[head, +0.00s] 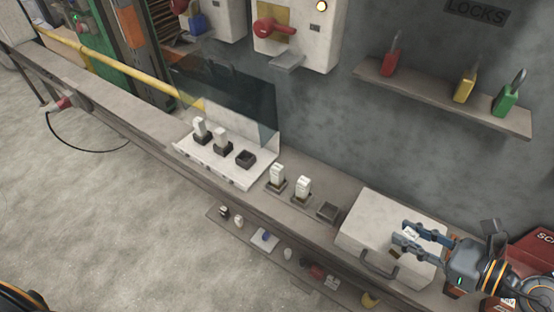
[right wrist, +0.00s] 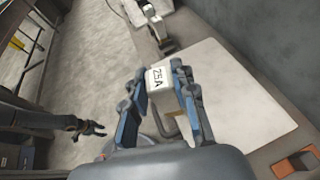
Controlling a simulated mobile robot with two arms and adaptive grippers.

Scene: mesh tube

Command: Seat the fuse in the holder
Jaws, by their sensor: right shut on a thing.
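My right gripper (head: 404,238) is shut on a white fuse (head: 411,234) above a pale box. In the right wrist view the fuse (right wrist: 158,78) shows a dark marking like "25 A" between the fingertips. A white fuse panel (head: 222,170) on the bench carries two white fuses in dark holders and an empty dark holder (head: 246,159) at its right. Nearer the gripper stand two white fuses (head: 277,175) (head: 303,187) in dark sockets, beside an empty dark socket (head: 328,212). My left gripper (right wrist: 95,128) shows small in the right wrist view, its jaw state unclear.
The pale box (head: 385,232) with a handle lies under my right gripper. A clear dark screen (head: 230,105) stands behind the panel. A shelf (head: 440,95) above holds red, yellow and green padlocks. A lower ledge (head: 290,270) carries small parts. A red box (head: 535,258) is at right.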

